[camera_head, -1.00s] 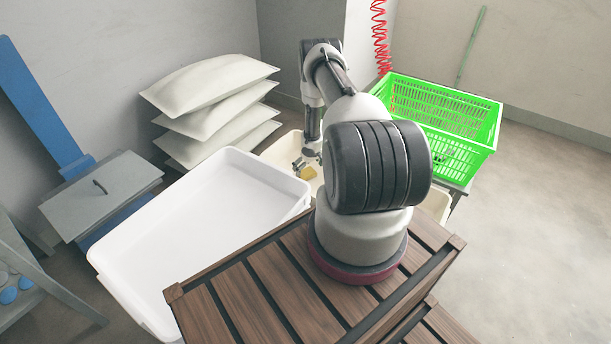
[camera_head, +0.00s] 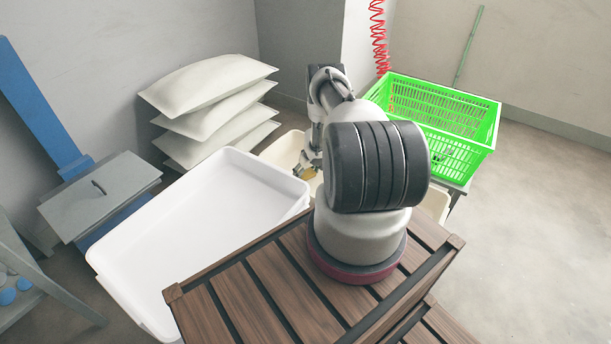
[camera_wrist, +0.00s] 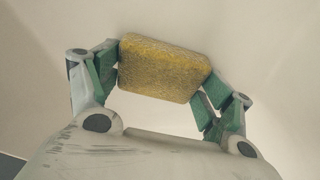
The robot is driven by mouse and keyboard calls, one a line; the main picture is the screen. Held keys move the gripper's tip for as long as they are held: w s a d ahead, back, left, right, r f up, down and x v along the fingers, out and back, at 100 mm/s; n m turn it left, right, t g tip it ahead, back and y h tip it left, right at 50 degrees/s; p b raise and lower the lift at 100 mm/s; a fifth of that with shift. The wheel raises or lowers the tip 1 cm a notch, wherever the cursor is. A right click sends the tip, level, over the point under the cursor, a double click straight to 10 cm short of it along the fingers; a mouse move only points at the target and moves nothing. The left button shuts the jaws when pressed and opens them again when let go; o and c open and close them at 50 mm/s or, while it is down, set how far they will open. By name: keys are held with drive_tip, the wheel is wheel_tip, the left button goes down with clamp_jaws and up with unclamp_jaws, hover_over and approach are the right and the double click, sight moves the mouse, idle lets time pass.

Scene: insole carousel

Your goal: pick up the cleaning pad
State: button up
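The cleaning pad (camera_wrist: 163,69) is a yellow, rough-surfaced block. In the wrist view it lies slightly tilted between the green-padded fingers of my gripper (camera_wrist: 163,74). One finger meets its left end and the other its right end, so my gripper looks shut on it. In the head view the pad (camera_head: 309,173) is a small yellow patch just below my gripper (camera_head: 309,167), in the cream bin (camera_head: 283,148). My arm hides part of this bin. I cannot tell whether the pad touches the bin's floor.
A large white tray (camera_head: 215,190) stands at the left. A green crate (camera_head: 460,150) is at the right, with a red coiled hose (camera_head: 378,40) behind it. Stacked pale sacks (camera_head: 208,83) stand behind the tray. A grey lidded box (camera_head: 98,195) is at the far left.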

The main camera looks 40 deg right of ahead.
sight(306, 172)
drive_tip(key=shift+c, duration=1.3)
drive_tip(key=shift+r, duration=0.1)
wheel_tip(306, 172, up, 18)
